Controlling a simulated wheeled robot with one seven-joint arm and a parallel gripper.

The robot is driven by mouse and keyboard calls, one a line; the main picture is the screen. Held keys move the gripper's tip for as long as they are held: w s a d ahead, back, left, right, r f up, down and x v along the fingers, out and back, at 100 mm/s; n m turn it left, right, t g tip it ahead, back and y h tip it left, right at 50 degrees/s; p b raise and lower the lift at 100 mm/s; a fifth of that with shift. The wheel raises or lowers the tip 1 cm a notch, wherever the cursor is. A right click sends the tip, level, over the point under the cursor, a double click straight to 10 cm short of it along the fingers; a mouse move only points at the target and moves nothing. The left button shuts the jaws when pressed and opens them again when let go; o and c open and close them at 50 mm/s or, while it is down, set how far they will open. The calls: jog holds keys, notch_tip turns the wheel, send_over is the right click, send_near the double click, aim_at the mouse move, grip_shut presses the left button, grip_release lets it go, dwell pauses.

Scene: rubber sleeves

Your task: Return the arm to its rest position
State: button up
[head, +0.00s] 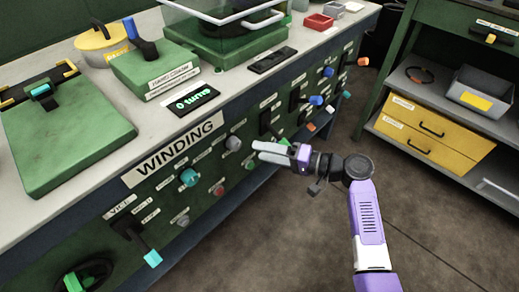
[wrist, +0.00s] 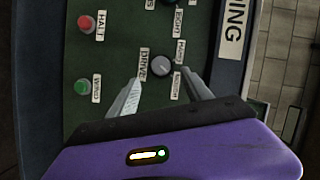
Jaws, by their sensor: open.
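My gripper (head: 268,150) is at the end of my purple arm, in front of the green control panel below the bench in the head view. In the wrist view my gripper (wrist: 165,90) has its two grey fingers spread apart with nothing held between them. Ahead of the fingers is a grey knob (wrist: 161,67) on the panel, with labels around it. I cannot tell exactly how far the fingertips are from the panel. My arm reaches in from the lower right of the head view.
The winding bench (head: 230,85) carries a hand-crank box (head: 150,72) and a green vise block (head: 65,140). Levers and knobs, such as a cyan one (head: 189,177), stick out from its front. A green shelf unit (head: 440,52) stands at right. The floor (head: 290,235) between is clear.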

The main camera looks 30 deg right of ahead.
dwell(0.7)
jog(key=w+d+m+t+h, duration=0.1)
jog(key=w+d+h, duration=0.2)
jog(key=d, duration=0.2)
jog(key=s+d+f+t+h, duration=0.1)
jog(key=s+d+f+h, duration=0.2)
jog(key=s+h, duration=0.75)
jog(key=s+a+r+n+y, duration=0.1)
jog(key=s+a+r+n, duration=0.3)
jog(key=s, duration=0.6)
jog(key=s+a+r+n+y, duration=0.15)
jog(key=s+a, duration=0.35)
jog(key=s, duration=0.6)
jog(key=s+a+r+n+y, duration=0.1)
jog(key=s+a+r+n, duration=0.3)
jog(key=s, duration=0.6)
notch_tip(320, 180, up, 15)
jog(key=m+p, duration=0.2)
jog(key=p, duration=1.3)
jog(key=shift+w+a+f, duration=0.2)
jog(key=shift+w, duration=0.05)
